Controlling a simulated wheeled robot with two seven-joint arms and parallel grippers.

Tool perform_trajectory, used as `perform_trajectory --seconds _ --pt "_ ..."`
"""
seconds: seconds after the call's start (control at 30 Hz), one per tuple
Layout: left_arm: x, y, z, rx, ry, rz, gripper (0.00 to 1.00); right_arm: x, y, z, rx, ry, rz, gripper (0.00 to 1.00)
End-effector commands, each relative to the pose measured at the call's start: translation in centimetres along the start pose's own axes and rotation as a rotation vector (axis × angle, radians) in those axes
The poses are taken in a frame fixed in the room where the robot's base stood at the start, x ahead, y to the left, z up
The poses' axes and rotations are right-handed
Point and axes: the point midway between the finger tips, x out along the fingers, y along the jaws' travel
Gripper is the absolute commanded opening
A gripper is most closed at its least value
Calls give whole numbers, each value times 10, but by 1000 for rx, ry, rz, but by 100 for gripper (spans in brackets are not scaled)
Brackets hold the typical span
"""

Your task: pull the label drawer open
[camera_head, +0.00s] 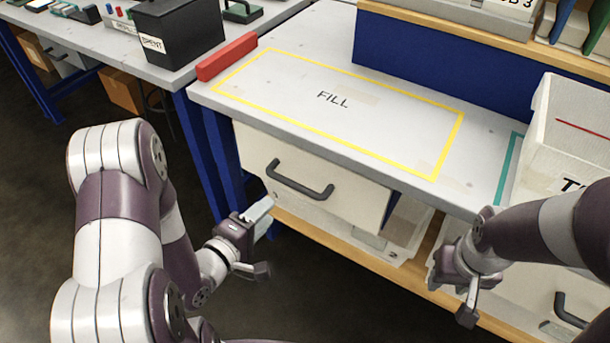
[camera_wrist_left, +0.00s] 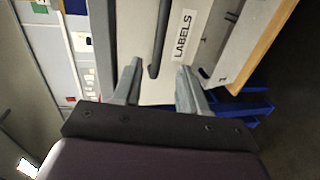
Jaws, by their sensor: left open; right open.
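The label drawer (camera_head: 335,207) is a pale front under the bench top marked FILL, with a dark bar handle (camera_head: 300,187). In the left wrist view its front carries a LABELS tag (camera_wrist_left: 184,35), and the handle (camera_wrist_left: 160,40) runs lengthwise into the gap between the fingers. My left gripper (camera_head: 263,218) is open, just left of and below the handle in the head view. It also shows in the left wrist view (camera_wrist_left: 159,68); I cannot tell if the fingers are level with the bar. My right gripper (camera_head: 468,292) is open and empty, lower right.
A yellow outline (camera_head: 440,150) marks the bare bench top. A red block (camera_head: 227,57) lies at its left corner, and a black SPENT bin (camera_head: 178,35) stands on the left table. A white box (camera_head: 565,135) is at right. A wooden shelf (camera_head: 345,243) runs below the drawer.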

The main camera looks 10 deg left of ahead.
Motion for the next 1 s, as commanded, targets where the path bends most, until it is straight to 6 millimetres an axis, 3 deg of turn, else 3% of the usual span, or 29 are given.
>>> perform_trajectory --seconds 0.17,0.4,0.6,1.0 --pt "23 -2 1 -25 -6 4 42 9 0 1 0 0 0 43" --pt "85 -3 1 -24 -3 4 42 27 0 3 0 0 0 43" --pt "117 -2 -1 -25 1 1 42 35 0 4 0 0 0 43" --pt "127 0 -1 -25 3 0 42 36 0 4 0 0 0 43"
